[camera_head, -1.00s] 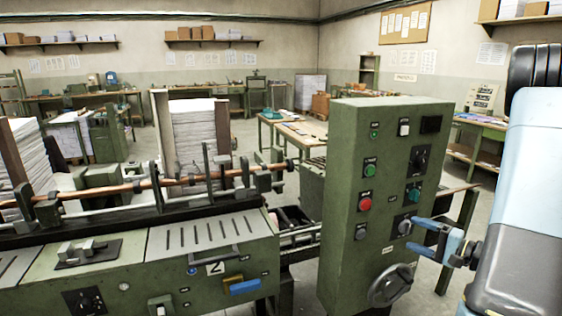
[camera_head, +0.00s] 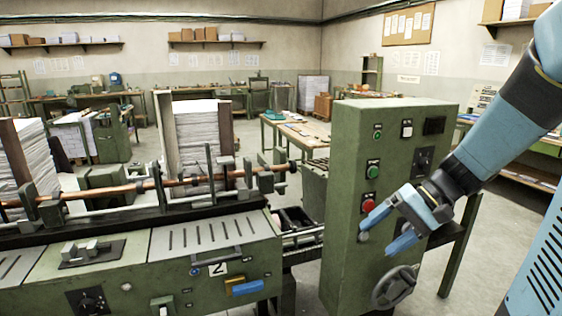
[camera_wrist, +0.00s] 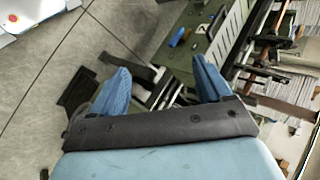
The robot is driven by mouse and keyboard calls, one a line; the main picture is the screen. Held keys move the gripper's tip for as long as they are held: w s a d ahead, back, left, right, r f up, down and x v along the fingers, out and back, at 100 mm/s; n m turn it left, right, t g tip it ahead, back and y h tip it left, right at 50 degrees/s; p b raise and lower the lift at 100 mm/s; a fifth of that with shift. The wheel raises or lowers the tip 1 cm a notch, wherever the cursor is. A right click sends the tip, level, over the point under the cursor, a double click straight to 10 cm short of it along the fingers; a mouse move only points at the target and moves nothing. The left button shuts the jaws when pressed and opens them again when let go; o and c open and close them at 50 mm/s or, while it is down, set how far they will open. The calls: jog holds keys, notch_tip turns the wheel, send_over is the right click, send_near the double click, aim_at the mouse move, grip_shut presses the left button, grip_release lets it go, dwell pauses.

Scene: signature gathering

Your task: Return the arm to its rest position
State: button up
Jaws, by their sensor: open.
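My gripper (camera_head: 388,232) is open and empty in the head view, with its two blue fingers apart. It shows in front of the right part of the green control cabinet (camera_head: 345,185). My blue arm slants down to it from the upper right. In the wrist view both blue fingers of my gripper (camera_wrist: 160,88) are spread, with nothing between them but the floor and machine parts farther off. The red button (camera_head: 368,203) and the handwheel (camera_head: 394,287) are visible near the fingers. The gripper hides some of the cabinet's lower controls.
The green machine bed (camera_head: 180,265) with a copper-coloured bar (camera_head: 130,188) and paper stacks (camera_head: 200,140) fills the left. A wooden-topped table (camera_head: 300,130) stands behind the cabinet. Grey floor (camera_head: 480,250) is free right of the cabinet.

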jog(key=s+d+r+n+t+h, duration=0.1)
jog(key=s+r+n+t+h, duration=0.1)
jog(key=s+r+t+h, duration=0.3)
jog(key=s+r+h, duration=0.3)
jog(key=r, duration=0.1)
jog(key=shift+s+d+r+h, duration=0.15)
jog(key=shift+d+r+h, duration=0.05)
jog(key=shift+d+h, duration=0.1)
dwell(0.9)
